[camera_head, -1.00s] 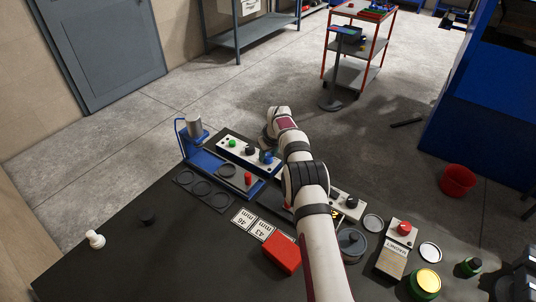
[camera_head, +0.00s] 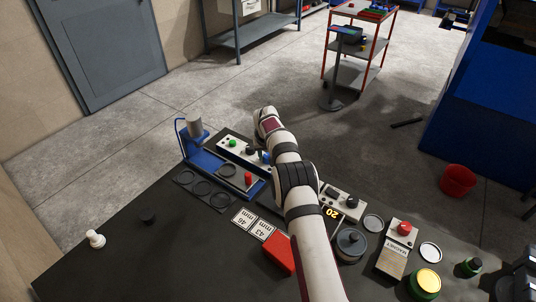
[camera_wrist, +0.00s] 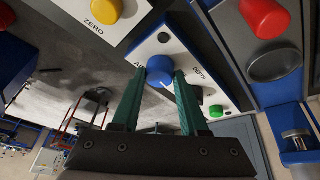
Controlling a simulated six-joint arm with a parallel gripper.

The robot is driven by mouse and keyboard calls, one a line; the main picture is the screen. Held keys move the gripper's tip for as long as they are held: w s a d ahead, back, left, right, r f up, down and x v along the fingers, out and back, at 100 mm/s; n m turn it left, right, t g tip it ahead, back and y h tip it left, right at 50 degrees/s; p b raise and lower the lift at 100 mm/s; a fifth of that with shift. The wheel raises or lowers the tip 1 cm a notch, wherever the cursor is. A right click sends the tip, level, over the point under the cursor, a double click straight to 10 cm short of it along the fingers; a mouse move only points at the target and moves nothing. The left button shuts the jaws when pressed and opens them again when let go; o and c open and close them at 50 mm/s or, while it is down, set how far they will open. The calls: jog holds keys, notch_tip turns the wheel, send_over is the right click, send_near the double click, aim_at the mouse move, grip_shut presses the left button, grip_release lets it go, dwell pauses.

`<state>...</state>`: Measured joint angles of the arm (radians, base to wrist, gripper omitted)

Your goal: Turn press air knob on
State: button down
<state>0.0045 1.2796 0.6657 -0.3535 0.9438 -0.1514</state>
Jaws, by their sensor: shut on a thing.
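The press air knob (camera_wrist: 160,66) is blue, with a white pointer mark, on a white panel (camera_wrist: 152,41) beside the partly covered word AIR in the wrist view. My gripper (camera_wrist: 160,73) has its two green fingers on either side of this knob and is shut on it. A black knob (camera_wrist: 164,37) marked DEPTH and a green button (camera_wrist: 216,111) share the panel. In the head view the panel (camera_head: 221,148) stands behind the blue press, and my wrist hides the fingers and much of the blue knob.
The blue press (camera_head: 185,148) with a red button (camera_head: 248,178) stands close beside the panel. A gauge with a yellow ZERO knob (camera_wrist: 105,9) is nearby. A red block (camera_head: 279,252) lies on the dark table (camera_head: 130,265), whose front left is mostly clear.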

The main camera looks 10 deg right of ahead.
jog(key=shift+a+m+g+h, duration=0.1)
jog(key=shift+m+g+h, duration=0.35)
jog(key=shift+m, duration=1.05)
jog(key=shift+h, duration=0.25)
jog(key=shift+c, duration=2.2)
grip_release()
jog(key=shift+r, duration=0.15)
jog(key=v, duration=1.5)
jog(key=shift+s+r, duration=0.15)
jog(key=shift+s, duration=0.15)
jog(key=shift+a, duration=0.1)
